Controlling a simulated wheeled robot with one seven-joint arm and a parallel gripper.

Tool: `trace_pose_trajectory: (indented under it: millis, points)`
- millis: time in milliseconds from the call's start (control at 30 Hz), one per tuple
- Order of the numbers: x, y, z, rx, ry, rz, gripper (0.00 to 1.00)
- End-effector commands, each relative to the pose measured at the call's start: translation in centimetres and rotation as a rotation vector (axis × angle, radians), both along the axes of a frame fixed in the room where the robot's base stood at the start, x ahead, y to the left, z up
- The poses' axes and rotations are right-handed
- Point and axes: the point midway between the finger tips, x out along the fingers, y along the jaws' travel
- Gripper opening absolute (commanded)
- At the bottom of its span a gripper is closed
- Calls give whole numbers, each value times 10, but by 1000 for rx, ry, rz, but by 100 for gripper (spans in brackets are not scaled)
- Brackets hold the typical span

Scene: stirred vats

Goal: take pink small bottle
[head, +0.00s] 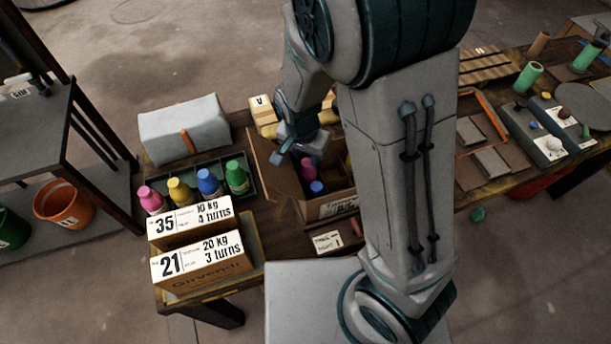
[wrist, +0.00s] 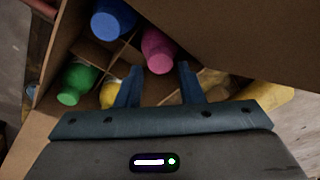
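A pink bottle (head: 308,167) stands in a divided cardboard box (head: 327,207), beside a blue bottle (head: 317,188). Another pink bottle (head: 152,200) stands at the left end of a dark green tray. My gripper (head: 304,152) is over the cardboard box, close above its pink bottle. In the wrist view, my gripper (wrist: 160,68) is open, and the pink bottle (wrist: 158,48) shows between and just beyond the fingertips. Nothing is visibly held. Blue (wrist: 113,20), green (wrist: 77,82) and yellow (wrist: 110,94) bottles are near it. My arm hides part of the box's right side.
The green tray (head: 250,180) also holds yellow, blue and green bottles. Two labelled cartons (head: 205,265) stand at the table's front left. A grey case (head: 182,130) lies behind the tray. The box's cardboard walls and flaps rise close around my gripper.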

Motion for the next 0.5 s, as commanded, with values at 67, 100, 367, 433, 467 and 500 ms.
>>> trace_pose_trajectory:
  millis: [67,100,367,433,467,500]
  points:
    - [-1,-1,-11,-3,5,0,34]
    - [1,-1,-16,-3,4,0,34]
    - [3,-2,-31,0,1,1,34]
    - [3,-2,-31,0,0,1,34]
    - [3,-2,-31,0,0,1,34]
    - [3,-2,-31,0,0,1,34]
